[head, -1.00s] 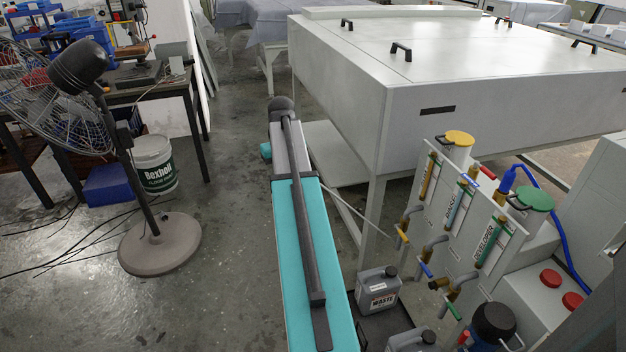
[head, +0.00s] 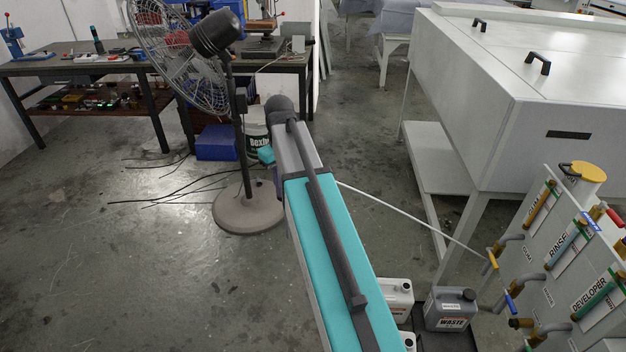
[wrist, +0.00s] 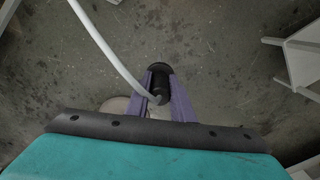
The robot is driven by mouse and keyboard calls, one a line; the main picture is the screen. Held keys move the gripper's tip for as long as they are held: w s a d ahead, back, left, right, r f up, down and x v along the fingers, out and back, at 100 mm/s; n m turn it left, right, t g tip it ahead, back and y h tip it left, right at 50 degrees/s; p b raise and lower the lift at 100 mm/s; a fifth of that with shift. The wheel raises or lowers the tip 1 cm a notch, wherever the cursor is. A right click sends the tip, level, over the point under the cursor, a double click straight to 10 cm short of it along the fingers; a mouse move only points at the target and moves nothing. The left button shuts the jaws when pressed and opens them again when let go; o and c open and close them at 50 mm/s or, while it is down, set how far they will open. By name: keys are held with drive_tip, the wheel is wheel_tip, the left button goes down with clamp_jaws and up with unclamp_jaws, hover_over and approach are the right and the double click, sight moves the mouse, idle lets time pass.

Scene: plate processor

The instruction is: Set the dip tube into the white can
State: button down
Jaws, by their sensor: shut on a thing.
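In the wrist view my gripper (wrist: 163,85) has its purple fingers shut on the dark end of the dip tube (wrist: 160,92). A pale hose (wrist: 105,48) curves from there to the top left. In the head view my arm hides most of the gripper, and the hose (head: 410,222) runs from behind the arm to the valves at the right. The white can (head: 396,299) stands low in the head view, partly hidden by my arm, next to the grey waste can (head: 450,309). My gripper is well away from the white can, over open floor.
The valve panel (head: 548,262) and the big grey processor (head: 500,130) stand at the right. A floor fan (head: 244,130) and a workbench (head: 110,66) are at the back left. Cables lie by the fan. The floor at the left is clear.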

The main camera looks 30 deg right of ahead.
drive_tip(key=a+n, duration=0.4)
drive_tip(key=a, duration=1.3)
drive_tip(key=shift+w+a, duration=0.3)
drive_tip(key=shift+w, duration=0.05)
drive_tip(key=shift+d, duration=0.15)
